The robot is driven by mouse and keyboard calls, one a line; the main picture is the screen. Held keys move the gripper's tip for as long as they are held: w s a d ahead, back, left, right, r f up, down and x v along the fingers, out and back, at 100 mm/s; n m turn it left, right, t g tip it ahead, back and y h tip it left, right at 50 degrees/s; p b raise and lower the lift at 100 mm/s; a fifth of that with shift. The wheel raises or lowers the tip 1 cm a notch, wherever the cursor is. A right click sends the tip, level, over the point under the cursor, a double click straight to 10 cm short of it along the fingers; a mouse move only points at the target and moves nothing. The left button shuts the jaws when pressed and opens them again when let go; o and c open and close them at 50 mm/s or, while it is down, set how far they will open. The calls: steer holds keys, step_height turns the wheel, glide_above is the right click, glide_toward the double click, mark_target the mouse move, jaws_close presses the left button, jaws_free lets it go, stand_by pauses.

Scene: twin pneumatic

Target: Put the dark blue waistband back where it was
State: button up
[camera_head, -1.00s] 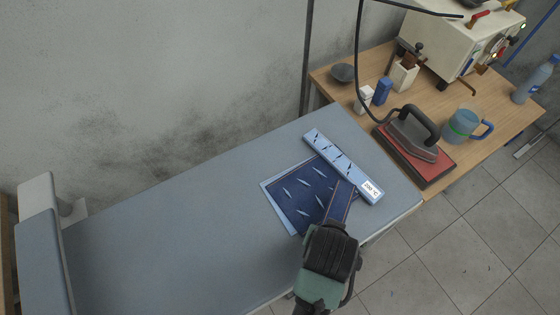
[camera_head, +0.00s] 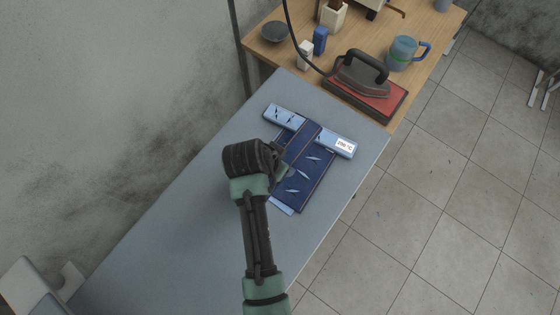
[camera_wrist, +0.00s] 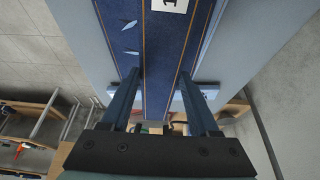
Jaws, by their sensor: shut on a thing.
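The dark blue waistband (camera_head: 303,143) is a narrow strip with orange stitching. In the head view it crosses the light blue bar (camera_head: 285,116) and overlaps the dark blue patterned cloth (camera_head: 312,178). My gripper (camera_head: 283,170) is at the left side of the cloth, shut on the waistband. In the wrist view the waistband (camera_wrist: 160,70) runs between the two fingers of my gripper (camera_wrist: 160,88). My wrist hides part of the waistband in the head view. I cannot tell whether the strip touches the cloth.
The grey-blue board (camera_head: 200,205) is clear on the left. A wooden table (camera_head: 440,50) adjoins its far end, with an iron (camera_head: 362,75) on a red rest (camera_head: 385,102), a blue mug (camera_head: 404,52) and small blocks. The bar has a white label (camera_head: 345,146).

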steer(key=shift+f, duration=2.25)
steer(key=shift+f, duration=0.3)
steer(key=o, duration=1.4)
